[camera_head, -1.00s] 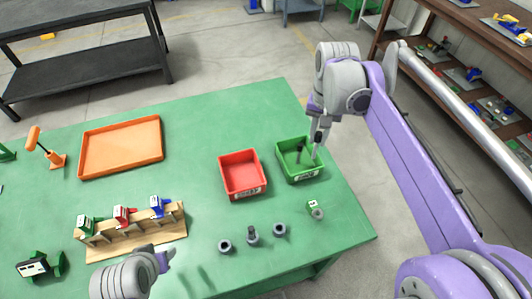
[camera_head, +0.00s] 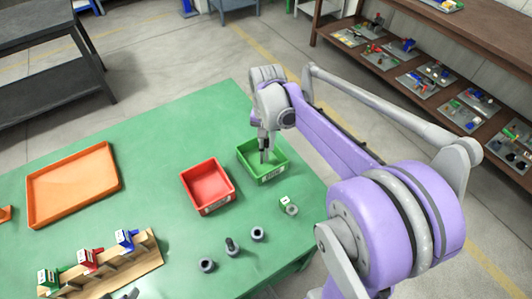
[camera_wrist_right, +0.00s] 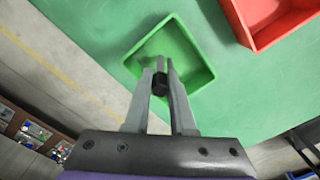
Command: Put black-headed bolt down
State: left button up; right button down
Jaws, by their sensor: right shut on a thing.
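The black-headed bolt (camera_wrist_right: 160,84) shows in the right wrist view as a dark head between the two fingers. Its lower part is hidden. My right gripper (camera_wrist_right: 165,68) is shut on it, above the green bin (camera_wrist_right: 192,47). In the head view my right gripper (camera_head: 265,153) points down into the green bin (camera_head: 272,177), and the bolt cannot be made out there. Whether the bolt touches the bin floor I cannot tell. Only a small grey part, likely of my left gripper (camera_head: 130,294), shows at the bottom edge.
A red bin (camera_head: 207,186) stands left of the green bin. Several dark round parts (camera_head: 232,246) and a small green-and-white part (camera_head: 285,201) are in front. A wooden rack (camera_head: 150,246) and an orange tray (camera_head: 72,185) are at left. Bare tabletop lies between.

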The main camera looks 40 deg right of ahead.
aim_at(267, 160)
jog(key=shift+f, duration=2.6)
jog(key=shift+f+b, duration=0.15)
jog(key=shift+b, duration=0.2)
jog(key=c, duration=0.8)
grip_release()
jog(key=shift+o, duration=0.2)
